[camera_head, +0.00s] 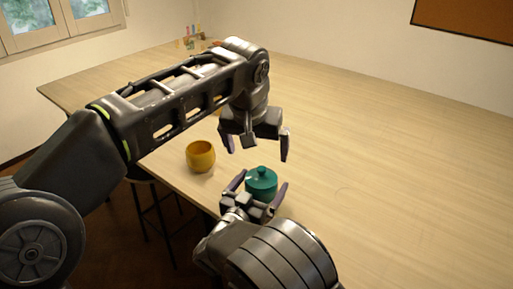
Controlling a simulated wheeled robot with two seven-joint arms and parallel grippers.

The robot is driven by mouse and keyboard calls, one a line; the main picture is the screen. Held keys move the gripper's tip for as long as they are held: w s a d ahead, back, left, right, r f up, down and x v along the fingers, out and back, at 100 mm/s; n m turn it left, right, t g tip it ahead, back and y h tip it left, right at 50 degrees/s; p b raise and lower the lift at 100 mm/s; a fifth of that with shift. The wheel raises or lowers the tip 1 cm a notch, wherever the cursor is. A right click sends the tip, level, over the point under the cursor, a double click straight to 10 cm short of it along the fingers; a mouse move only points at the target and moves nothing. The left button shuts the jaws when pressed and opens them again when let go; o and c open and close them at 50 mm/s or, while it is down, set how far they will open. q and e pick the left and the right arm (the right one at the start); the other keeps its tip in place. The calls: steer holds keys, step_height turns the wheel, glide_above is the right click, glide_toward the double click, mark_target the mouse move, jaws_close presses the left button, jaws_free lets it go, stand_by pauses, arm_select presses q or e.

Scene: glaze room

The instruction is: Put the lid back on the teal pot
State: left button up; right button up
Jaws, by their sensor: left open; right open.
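The teal pot (261,189) stands upright on the table near its front edge. A teal lid (261,173) with a small round knob appears to sit on top of it; I cannot tell how well it is seated. My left gripper (257,154) is open and empty, pointing down above and just behind the pot, apart from the knob. My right gripper (261,182) is open, with one finger on each side of the pot. Its palm hides the pot's lower front, and I cannot tell whether the fingers touch it.
A yellow pot (201,157) stands to the left of the teal pot, near the table edge. Several small coloured items (189,41) stand at the table's far end. A dark stool (152,205) is below the edge. The table (400,170) is clear to the right.

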mark_target(254, 195)
steer(key=shift+b+v, duration=0.8)
steer(key=shift+v, duration=3.1)
